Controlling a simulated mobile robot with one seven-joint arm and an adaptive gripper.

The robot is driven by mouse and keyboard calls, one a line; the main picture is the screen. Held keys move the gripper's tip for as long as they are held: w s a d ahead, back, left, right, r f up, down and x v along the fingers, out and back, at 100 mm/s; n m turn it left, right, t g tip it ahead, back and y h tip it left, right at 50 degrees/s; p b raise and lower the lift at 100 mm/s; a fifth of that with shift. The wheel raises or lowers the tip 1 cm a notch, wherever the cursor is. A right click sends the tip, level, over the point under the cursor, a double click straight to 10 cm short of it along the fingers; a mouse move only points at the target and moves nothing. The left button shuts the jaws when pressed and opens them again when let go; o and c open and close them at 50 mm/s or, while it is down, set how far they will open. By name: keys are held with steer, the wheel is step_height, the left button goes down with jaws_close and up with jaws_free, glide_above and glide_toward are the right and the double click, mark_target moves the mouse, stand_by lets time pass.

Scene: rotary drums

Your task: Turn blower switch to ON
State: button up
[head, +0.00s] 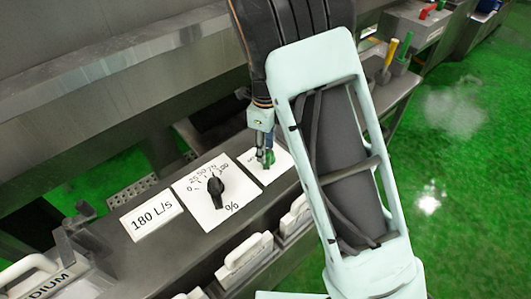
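A small green switch (269,158) sits on a white plate (277,172) on the grey ledge, right of the dial. I take it for the blower switch, but its lettering and its position cannot be read. My gripper (264,156) points down over this plate, with its fingertips at the green switch and partly covering it. Whether the fingers touch or grip the switch, and how wide they are, is too small to tell.
A black knob (216,190) on a percent dial plate (190,189) stands close left of my gripper. A "180 L/s" sign (151,216) is further left. White handled pieces (245,256) line the front edge. Yellow (390,52) and green levers stand at the back right.

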step_height(320, 180, up, 9)
stand_by(0.3)
stand_by(0.4)
